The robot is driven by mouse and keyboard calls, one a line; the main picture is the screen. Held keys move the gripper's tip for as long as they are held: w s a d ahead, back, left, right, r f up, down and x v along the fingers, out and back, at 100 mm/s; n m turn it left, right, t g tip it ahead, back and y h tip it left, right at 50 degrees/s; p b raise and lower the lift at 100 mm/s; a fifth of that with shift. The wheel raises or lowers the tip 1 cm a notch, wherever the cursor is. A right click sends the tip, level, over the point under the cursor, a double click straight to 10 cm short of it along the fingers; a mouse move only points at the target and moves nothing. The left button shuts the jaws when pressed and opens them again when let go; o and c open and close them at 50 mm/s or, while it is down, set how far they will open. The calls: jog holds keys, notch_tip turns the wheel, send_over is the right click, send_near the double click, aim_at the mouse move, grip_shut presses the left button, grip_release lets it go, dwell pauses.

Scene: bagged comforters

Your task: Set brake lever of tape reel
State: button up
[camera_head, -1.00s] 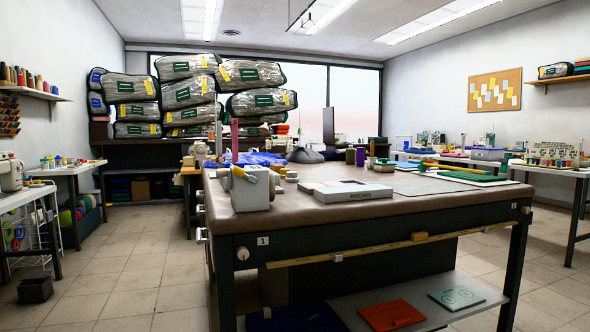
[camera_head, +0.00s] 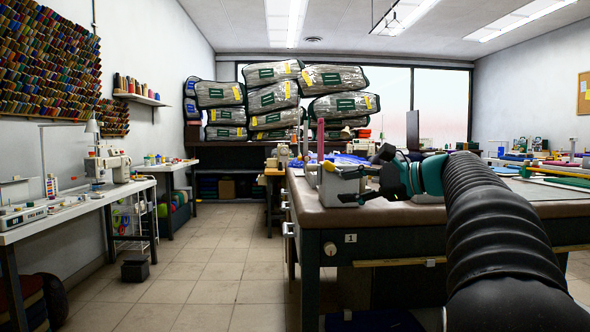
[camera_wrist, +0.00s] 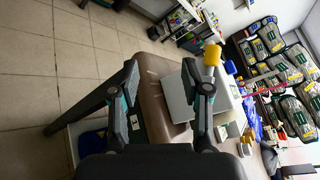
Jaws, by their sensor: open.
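A grey blocky device (camera_head: 338,188) stands near the left end of the brown-topped worktable; I take it to be the tape reel. It also shows in the wrist view (camera_wrist: 176,98), tilted by the camera's angle, with a yellow part (camera_wrist: 212,55) standing out from its top. My gripper (camera_head: 367,175) is open and empty, and covers part of the device in the head view. In the wrist view my gripper (camera_wrist: 161,72) has its fingers spread, with the right finger overlapping the device. I see no clear contact.
The worktable (camera_head: 420,217) fills the right, with its near-left corner below my gripper. A pink upright post (camera_head: 321,140) stands behind the device. Bagged comforters (camera_head: 273,97) are stacked at the back. Sewing tables (camera_head: 75,212) line the left wall. The tiled floor (camera_head: 215,260) between is open.

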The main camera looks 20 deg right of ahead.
jog(key=m+t+y, duration=0.1)
jog(key=t, duration=0.1)
send_near(330, 164)
jog(key=v, duration=0.2)
jog(key=x, duration=1.3)
jog(key=shift+w+a, duration=0.1)
jog(key=shift+w, duration=0.05)
grip_shut()
